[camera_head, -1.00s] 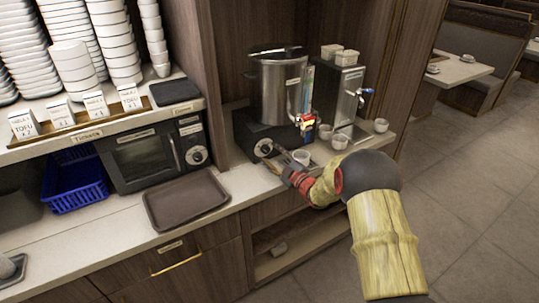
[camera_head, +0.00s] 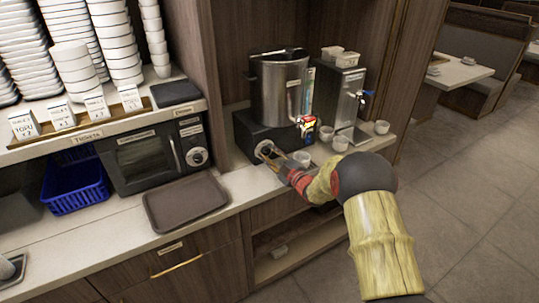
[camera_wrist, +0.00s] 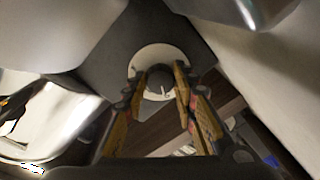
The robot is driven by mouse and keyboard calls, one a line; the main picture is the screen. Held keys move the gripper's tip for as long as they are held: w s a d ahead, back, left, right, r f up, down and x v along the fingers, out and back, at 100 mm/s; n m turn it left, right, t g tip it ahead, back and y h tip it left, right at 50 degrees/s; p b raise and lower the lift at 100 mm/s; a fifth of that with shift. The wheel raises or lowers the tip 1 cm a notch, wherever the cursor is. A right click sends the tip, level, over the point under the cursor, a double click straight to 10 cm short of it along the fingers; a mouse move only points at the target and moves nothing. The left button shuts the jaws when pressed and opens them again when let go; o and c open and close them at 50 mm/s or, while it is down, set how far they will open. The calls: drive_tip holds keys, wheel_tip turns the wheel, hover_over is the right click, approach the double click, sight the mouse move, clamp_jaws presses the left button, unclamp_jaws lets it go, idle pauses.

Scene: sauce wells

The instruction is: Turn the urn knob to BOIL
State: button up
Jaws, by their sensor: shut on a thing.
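The urn (camera_head: 281,88) is a steel pot on a dark base (camera_head: 245,132) on the counter. Its knob sits on the front of the base, with a pale round dial plate (camera_wrist: 143,57) behind it. My gripper (camera_head: 265,151) reaches in from the right at the front of the base. In the wrist view my gripper (camera_wrist: 162,84) has a finger on each side of the dark knob (camera_wrist: 159,77) and is shut on it. A small light mark shows on the knob's face. The dial lettering cannot be read.
White cups (camera_head: 302,158) stand on the counter beside my gripper. A steel dispenser (camera_head: 343,92) stands right of the urn. A microwave (camera_head: 150,157) and a brown tray (camera_head: 185,201) are at left. The floor at right is clear.

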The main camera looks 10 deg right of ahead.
drive_tip(key=c, duration=0.4)
drive_tip(key=m, duration=0.5)
drive_tip(key=shift+f+m+p, duration=0.1)
drive_tip(key=shift+m+p, duration=0.2)
drive_tip(key=shift+m, duration=0.1)
drive_tip(key=m, duration=0.3)
drive_tip(key=shift+m+t+p, duration=0.3)
drive_tip(key=shift+m+t, duration=0.1)
drive_tip(key=m+p, duration=0.1)
drive_tip(key=m, duration=0.3)
drive_tip(key=shift+s+a+m+h, duration=0.1)
drive_tip(key=shift+m+h, duration=0.2)
drive_tip(key=shift+m, duration=0.1)
drive_tip(key=m, duration=0.3)
drive_tip(key=m+p, duration=0.1)
drive_tip(key=m, duration=0.2)
drive_tip(key=shift+a+t+h, duration=0.1)
drive_tip(key=shift+t+h, duration=0.3)
drive_tip(key=shift+m+p, duration=0.55)
drive_tip(key=shift+m, duration=1.85)
drive_tip(key=shift+f, duration=0.1)
